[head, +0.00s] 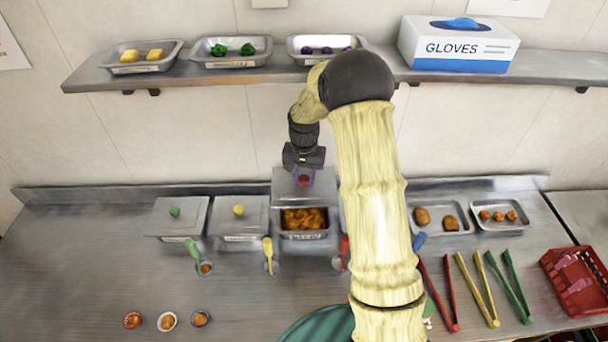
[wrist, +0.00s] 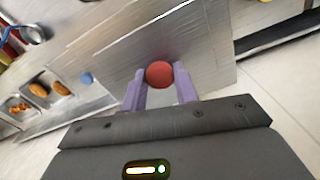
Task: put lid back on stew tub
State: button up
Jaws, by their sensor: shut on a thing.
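The stew tub (head: 304,235) stands in the row of tubs on the counter in the head view, with orange-brown stew (head: 303,218) showing in its front part. A grey metal lid (head: 288,188) with a red knob is over the tub's rear part and hides it; I cannot tell whether lid and tub touch. My gripper (head: 303,178) is above the lid. In the wrist view its purple fingers (wrist: 160,85) are shut on the red knob (wrist: 159,74), and the lid's flat metal top (wrist: 205,45) spreads beyond them.
Lidded tubs with a green knob (head: 175,212) and a yellow knob (head: 239,210) stand to the left. A red-handled ladle (head: 344,250) is at the front right. My arm hides the counter right of the tub. The shelf (head: 290,76) with trays runs above; tongs (head: 478,290) lie right.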

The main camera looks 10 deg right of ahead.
aim_at(304, 186)
notch_tip(304, 186, down, 13)
jog(key=b, duration=0.8)
dwell(1.5)
jog(key=shift+s, duration=0.1)
jog(key=o, duration=1.6)
jog(key=shift+r+p, duration=2.45)
jog(key=shift+r, duration=1.05)
